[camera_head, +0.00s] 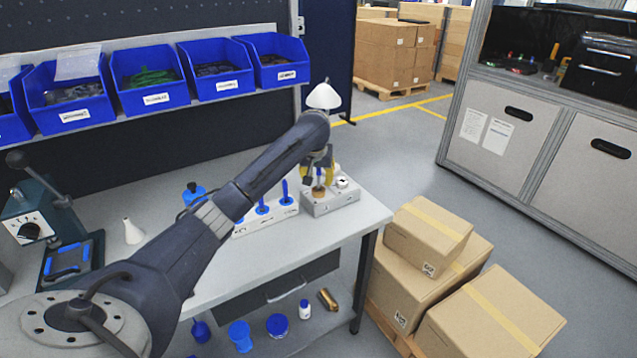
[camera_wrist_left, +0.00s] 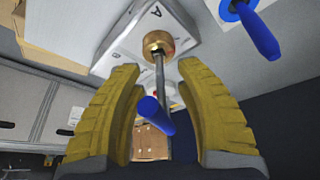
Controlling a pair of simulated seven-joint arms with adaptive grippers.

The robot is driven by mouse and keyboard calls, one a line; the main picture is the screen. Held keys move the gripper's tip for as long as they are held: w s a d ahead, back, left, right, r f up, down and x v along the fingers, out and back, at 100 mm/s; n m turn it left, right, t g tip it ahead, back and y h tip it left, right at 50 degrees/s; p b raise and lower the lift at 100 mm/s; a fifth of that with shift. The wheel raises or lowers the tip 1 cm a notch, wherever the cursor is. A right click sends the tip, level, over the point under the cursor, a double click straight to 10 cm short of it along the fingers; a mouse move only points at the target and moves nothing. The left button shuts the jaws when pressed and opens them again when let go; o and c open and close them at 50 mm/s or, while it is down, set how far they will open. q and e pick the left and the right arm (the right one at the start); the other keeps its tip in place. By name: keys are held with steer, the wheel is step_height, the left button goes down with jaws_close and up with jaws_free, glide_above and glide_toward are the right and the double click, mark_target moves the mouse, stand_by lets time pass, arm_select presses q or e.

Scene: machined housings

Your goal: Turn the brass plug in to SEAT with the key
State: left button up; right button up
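The brass plug (camera_head: 319,192) sits in the top of a light grey housing (camera_head: 331,206) at the bench's right end. In the left wrist view the plug (camera_wrist_left: 158,44) shows as a brass ring beside a letter A on the housing (camera_wrist_left: 125,38). A key with a blue handle (camera_wrist_left: 152,114) has its metal shaft (camera_wrist_left: 160,75) reaching to the plug. My left gripper (camera_head: 322,172) is over the plug; its yellow fingers (camera_wrist_left: 158,70) stand on either side of the key, with gaps visible. No SEAT mark is readable. My right gripper is not in view.
A white rack (camera_head: 265,216) with blue-handled keys stands left of the housing. A white cone-shaped thing (camera_head: 323,96) rises behind my wrist. Blue bins (camera_head: 150,80) line the back shelf. Cardboard boxes (camera_head: 430,262) stand beyond the bench's right edge.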

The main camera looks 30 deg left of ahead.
arm_select(q)
steer(key=shift+x, duration=1.35)
jaws_close()
jaws_free()
steer(key=v, duration=1.7)
steer(key=shift+r, duration=0.2)
